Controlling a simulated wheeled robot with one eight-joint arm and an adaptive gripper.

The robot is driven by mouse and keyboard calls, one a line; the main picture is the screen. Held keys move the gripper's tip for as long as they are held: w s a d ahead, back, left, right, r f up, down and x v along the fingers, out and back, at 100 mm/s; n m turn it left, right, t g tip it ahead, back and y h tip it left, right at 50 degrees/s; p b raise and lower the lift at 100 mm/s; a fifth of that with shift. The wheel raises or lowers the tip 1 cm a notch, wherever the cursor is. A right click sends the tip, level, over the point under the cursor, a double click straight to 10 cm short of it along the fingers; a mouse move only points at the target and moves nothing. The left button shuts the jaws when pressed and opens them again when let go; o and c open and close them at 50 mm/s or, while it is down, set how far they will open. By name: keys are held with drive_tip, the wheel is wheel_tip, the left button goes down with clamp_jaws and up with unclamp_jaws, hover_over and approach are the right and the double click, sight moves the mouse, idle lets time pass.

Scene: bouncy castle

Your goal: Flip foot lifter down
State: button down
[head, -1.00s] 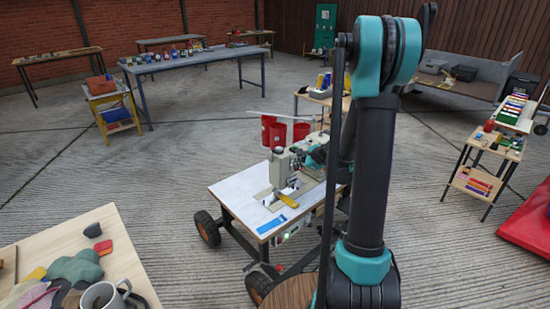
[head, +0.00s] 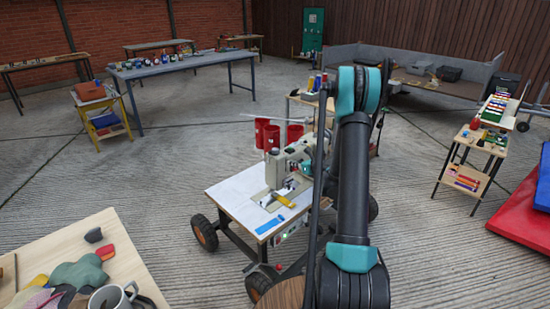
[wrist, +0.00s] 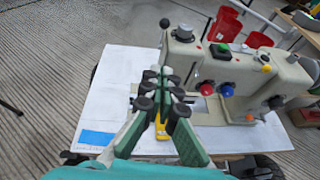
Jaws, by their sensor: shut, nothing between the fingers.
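The beige sewing machine (head: 279,168) stands on a white-topped wheeled table (head: 240,205) in the head view. In the wrist view the machine (wrist: 232,68) fills the upper right, with red, blue and orange knobs. A black ball-ended lever (wrist: 165,23) stands out at its left end. A dark lever (wrist: 275,102) shows at its right. I cannot tell which part is the foot lifter. My gripper (wrist: 160,82) is shut and empty, in front of the machine's needle end and above the table top. Its fingers hide part of the needle area. I cannot tell whether they touch the machine.
A yellow item (wrist: 161,128) lies below my fingers, and a blue patch (wrist: 97,138) is on the table top. Red bins (head: 270,135) stand behind the machine. A wooden table with a mug (head: 112,297) is at the front left.

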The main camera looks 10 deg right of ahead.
approach(269, 157)
wheel_tip(269, 157, down, 2)
drive_tip(key=shift+w+a+r, duration=0.25)
drive_tip(key=shift+w+a, duration=0.1)
drive_tip(key=shift+w, duration=0.25)
drive_tip(key=shift+w+a+r, duration=0.25)
drive_tip(key=shift+w+a, duration=0.1)
drive_tip(key=shift+w, duration=0.3)
drive_tip(key=shift+w+a+r, duration=0.2)
drive_tip(key=shift+w+a, duration=0.15)
drive_tip(key=shift+w, duration=0.25)
drive_tip(key=shift+w+a+r+g+h, duration=0.1)
drive_tip(key=shift+w+r+g+h, duration=0.1)
drive_tip(key=shift+g+h, duration=0.1)
